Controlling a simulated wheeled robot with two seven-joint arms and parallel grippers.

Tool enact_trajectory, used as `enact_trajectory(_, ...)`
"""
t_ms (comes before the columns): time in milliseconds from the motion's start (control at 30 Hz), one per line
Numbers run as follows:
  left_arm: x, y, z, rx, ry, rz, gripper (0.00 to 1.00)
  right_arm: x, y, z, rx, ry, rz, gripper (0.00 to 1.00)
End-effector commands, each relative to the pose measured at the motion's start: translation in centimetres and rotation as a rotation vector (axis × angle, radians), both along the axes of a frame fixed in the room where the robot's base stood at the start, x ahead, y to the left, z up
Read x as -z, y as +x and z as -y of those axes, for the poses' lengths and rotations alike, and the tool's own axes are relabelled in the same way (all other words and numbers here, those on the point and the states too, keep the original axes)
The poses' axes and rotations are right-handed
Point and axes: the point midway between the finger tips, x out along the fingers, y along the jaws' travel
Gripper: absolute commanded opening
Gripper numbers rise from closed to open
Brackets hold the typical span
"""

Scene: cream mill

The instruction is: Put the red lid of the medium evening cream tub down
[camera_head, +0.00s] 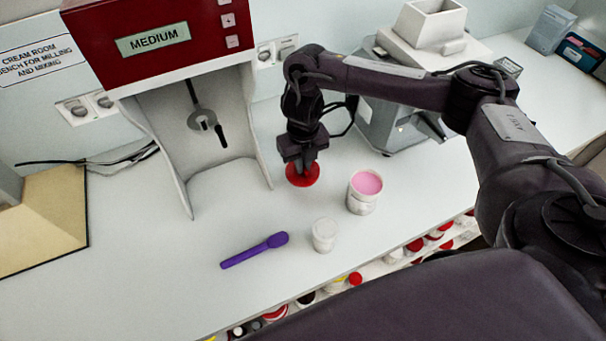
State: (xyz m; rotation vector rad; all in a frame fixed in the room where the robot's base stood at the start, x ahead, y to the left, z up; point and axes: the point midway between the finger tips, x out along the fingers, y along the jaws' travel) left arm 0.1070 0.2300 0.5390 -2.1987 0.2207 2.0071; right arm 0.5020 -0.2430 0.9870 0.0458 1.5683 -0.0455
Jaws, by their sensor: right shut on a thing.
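The red lid (303,180) is a round disc under my right gripper (303,166). My right gripper points down and is shut on the lid's middle. The lid is at or just above the white bench; I cannot tell whether it touches. An open white tub (361,199) with pink cream stands upright to the right of the lid, with a clear gap between them. My left gripper is not in view.
A red-topped machine marked MEDIUM (156,40) stands at the back left. A purple spatula (254,251) and a small white-topped jar (324,236) are in front. A grey machine (385,125) stands behind the tub. The bench (150,270) is clear at front left.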

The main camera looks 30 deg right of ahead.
Motion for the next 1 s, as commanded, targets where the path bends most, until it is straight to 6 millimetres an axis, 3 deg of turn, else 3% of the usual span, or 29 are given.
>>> enact_trajectory(333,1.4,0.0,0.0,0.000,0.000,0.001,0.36,4.1,-0.1,0.0,0.002,0.001,-0.002,0.00)
enact_trajectory(767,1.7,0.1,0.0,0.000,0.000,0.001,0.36,4.6,0.0,0.0,0.001,0.000,0.000,0.00)
enact_trajectory(800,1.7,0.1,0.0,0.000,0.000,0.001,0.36,4.6,0.0,0.0,0.001,0.000,0.001,0.10)
enact_trajectory(900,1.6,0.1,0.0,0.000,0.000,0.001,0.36,4.5,0.0,0.0,0.001,0.000,0.000,0.23)
enact_trajectory(1000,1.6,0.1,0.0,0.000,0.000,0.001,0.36,4.5,0.0,0.0,0.001,-0.001,0.000,0.30)
